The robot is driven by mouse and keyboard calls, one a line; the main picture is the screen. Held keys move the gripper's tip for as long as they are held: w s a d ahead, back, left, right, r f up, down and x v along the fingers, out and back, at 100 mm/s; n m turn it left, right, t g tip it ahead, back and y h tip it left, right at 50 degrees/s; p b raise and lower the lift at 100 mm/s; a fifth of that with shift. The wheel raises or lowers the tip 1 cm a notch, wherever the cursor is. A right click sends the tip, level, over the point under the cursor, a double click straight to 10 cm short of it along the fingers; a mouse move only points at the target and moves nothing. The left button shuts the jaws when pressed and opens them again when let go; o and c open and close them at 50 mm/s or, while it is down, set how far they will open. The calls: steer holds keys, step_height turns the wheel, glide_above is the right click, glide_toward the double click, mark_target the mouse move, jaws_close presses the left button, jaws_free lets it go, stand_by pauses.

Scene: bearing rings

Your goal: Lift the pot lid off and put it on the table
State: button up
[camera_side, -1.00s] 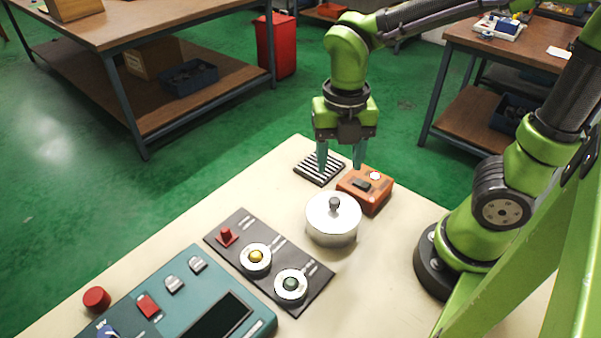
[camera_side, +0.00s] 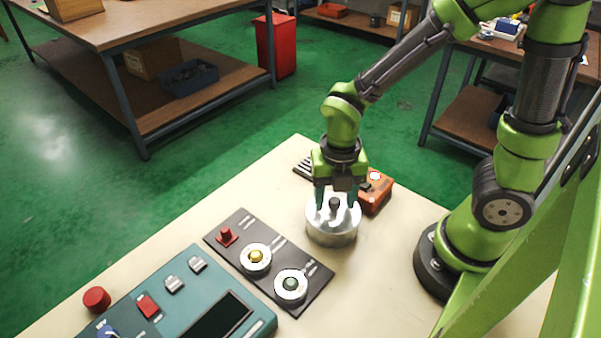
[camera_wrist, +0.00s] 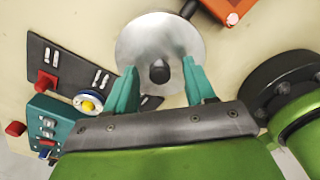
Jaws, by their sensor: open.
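The silver pot (camera_side: 332,236) stands on the pale table with its lid (camera_side: 322,214) on top. The lid is a shiny disc with a dark knob (camera_side: 335,203) at its centre. In the wrist view my gripper (camera_wrist: 160,74) shows a clear gap between each finger and the knob.
An orange box (camera_side: 376,194) stands close behind the pot at the right. A dark panel (camera_side: 240,228) with a red knob and two round dials lies to the left. A teal console (camera_side: 190,300) is at the front left. Bare table lies in front of the pot.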

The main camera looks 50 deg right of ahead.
mark_target(334, 198)
jaws_close()
steer(key=shift+r, duration=0.1)
steer(key=r, duration=0.8)
steer(key=shift+w+d+r, duration=0.2)
steer(key=shift+r, duration=0.1)
steer(key=shift+w+a+f, duration=0.1)
steer(key=shift+w+f, duration=1.6)
steer(key=shift+w, duration=0.6)
steer(key=shift+w+a+f, duration=0.1)
steer(key=shift+w+f, duration=1.6)
steer(key=shift+w, duration=0.6)
steer(key=shift+w+f, duration=1.7)
steer(key=shift+w, duration=0.6)
